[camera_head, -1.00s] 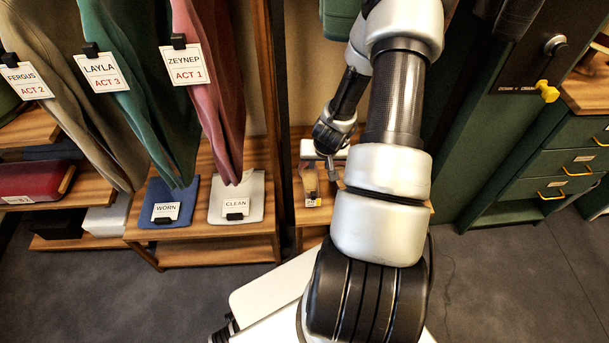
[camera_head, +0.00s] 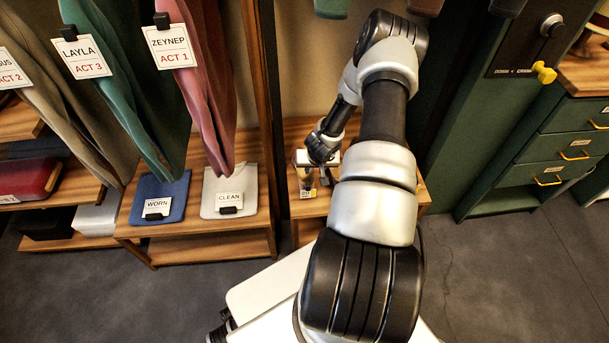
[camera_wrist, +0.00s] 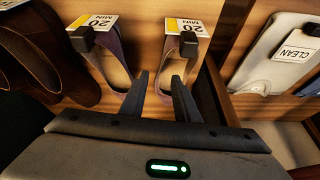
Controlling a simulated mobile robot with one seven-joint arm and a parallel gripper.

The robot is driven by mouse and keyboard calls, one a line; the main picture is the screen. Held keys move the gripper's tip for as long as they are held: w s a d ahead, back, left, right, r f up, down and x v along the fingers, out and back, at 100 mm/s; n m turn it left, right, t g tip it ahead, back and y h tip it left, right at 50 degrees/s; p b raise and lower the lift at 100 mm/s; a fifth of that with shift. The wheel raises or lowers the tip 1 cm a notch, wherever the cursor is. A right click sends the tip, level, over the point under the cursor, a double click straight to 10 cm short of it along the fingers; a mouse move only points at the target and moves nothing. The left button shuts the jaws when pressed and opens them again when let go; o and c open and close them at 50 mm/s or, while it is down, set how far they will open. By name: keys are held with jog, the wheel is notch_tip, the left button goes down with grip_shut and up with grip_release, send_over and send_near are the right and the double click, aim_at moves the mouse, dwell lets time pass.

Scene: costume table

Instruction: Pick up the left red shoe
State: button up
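Two low mauve-brown shoes with open tops stand side by side on a wooden shelf in the wrist view; neither looks clearly red. Each has a white and yellow "20 MIN" tag. One shoe (camera_wrist: 193,68) is on the right there, the other (camera_wrist: 107,55) on the left. In the head view one shoe (camera_head: 305,178) shows below my gripper; my arm hides the rest. My gripper (camera_wrist: 159,76) is open in the wrist view, fingers pointing at the shoes. Its right finger overlaps the right shoe's opening; its left finger is between the shoes. I cannot tell whether they touch.
Brown footwear (camera_wrist: 38,55) stands left in the wrist view. A wooden upright (camera_wrist: 232,30) separates this shelf from the bay with the grey "CLEAN" pad (camera_head: 250,190) and blue "WORN" pad (camera_head: 178,205). Tagged costumes (camera_head: 205,100) hang above. A green cabinet (camera_head: 500,120) stands right.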

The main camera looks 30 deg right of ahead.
jog(key=b+x, duration=0.1)
jog(key=x, duration=0.3)
jog(key=shift+w+f, duration=0.2)
jog(key=shift+f, duration=0.1)
jog(key=shift+c, duration=0.2)
grip_shut()
jog(key=shift+r, duration=0.2)
